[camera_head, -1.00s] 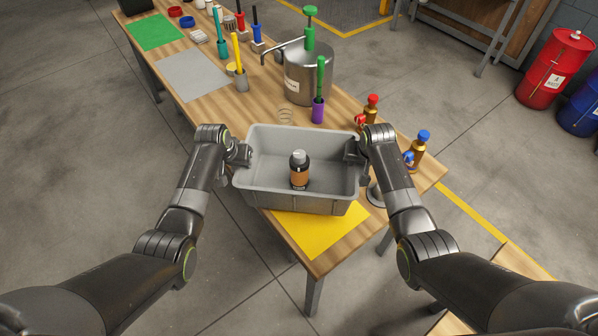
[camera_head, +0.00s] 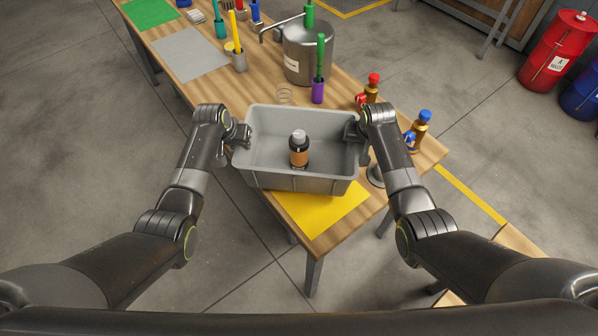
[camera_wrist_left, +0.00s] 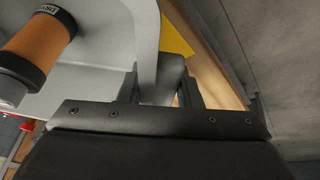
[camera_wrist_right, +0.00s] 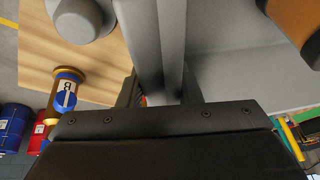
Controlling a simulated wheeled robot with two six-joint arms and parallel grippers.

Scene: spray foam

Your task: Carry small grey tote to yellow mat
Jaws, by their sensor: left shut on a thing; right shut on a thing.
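The small grey tote (camera_head: 300,182) is held between my two grippers over the near end of the wooden table, in the head view. A dark bottle with an orange label (camera_head: 299,150) stands inside it. My left gripper (camera_head: 243,136) is shut on the tote's left wall, and my right gripper (camera_head: 353,132) is shut on its right wall. The wrist views show the tote wall between the fingers on each side. The yellow mat (camera_head: 325,212) lies at the table's near corner, partly hidden by the tote. Whether the tote touches the table is unclear.
Beyond the tote stand a steel pot (camera_head: 306,58) and a purple holder with a green handle (camera_head: 318,90). Red-topped (camera_head: 371,90) and blue-topped (camera_head: 418,128) bottles stand to the right. A grey mat (camera_head: 190,54) and green mat (camera_head: 149,13) lie further back.

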